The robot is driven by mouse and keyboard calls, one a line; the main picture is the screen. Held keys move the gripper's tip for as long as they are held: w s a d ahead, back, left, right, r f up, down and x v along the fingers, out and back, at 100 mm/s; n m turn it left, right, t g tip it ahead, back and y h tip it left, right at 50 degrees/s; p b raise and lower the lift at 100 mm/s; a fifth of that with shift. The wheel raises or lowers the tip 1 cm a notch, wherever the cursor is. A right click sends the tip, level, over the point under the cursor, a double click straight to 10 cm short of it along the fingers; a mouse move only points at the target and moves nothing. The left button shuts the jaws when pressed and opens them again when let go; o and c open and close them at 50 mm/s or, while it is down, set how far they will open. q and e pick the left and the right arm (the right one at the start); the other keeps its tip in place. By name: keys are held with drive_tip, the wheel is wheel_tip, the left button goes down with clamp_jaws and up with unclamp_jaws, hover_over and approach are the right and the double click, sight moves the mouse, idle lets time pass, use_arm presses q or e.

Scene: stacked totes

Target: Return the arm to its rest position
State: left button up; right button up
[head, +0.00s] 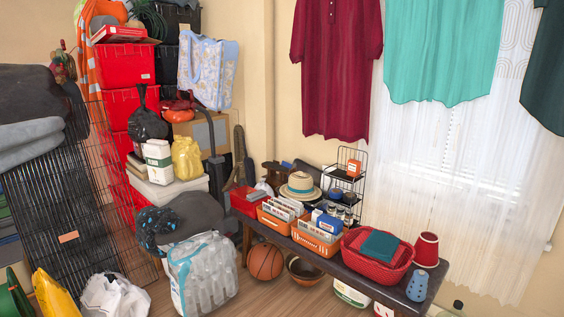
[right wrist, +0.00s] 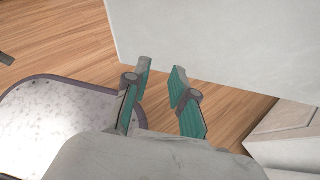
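My right gripper (right wrist: 161,75) shows in the right wrist view, its two teal-padded fingers apart with nothing between them. Wooden floor (right wrist: 75,45) shows around the fingers and in the gap. Neither gripper nor arm shows in the head view. My left gripper is not in view, and the pose of either arm as a whole cannot be seen.
A large pale panel (right wrist: 220,40) lies close past the right fingertips. A pale speckled surface with a dark rim (right wrist: 50,83) is at left. The head view shows stacked red totes (head: 127,65), a black wire panel (head: 85,190) and a crowded bench (head: 345,262).

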drive_tip(key=d+f+m+g+h+p, duration=0.4)
drive_tip(key=d+f+m+g+h, duration=0.15)
drive_tip(key=d+f+m, duration=0.6)
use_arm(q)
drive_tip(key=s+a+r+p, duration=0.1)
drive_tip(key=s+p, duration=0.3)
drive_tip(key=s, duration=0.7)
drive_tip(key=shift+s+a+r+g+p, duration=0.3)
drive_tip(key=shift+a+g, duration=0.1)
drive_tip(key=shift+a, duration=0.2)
use_arm(e)
drive_tip(key=s+a+f+m+g+y, duration=0.1)
drive_tip(key=a+m, duration=0.4)
drive_tip(key=m, duration=0.6)
drive_tip(key=s+a+f+m+g+y, duration=0.2)
drive_tip(key=s+a+m+g+y, duration=0.1)
drive_tip(key=m, duration=0.8)
drive_tip(key=shift+s+a+g, duration=0.65)
drive_tip(key=shift+s+a, duration=0.05)
drive_tip(key=shift+a, duration=0.15)
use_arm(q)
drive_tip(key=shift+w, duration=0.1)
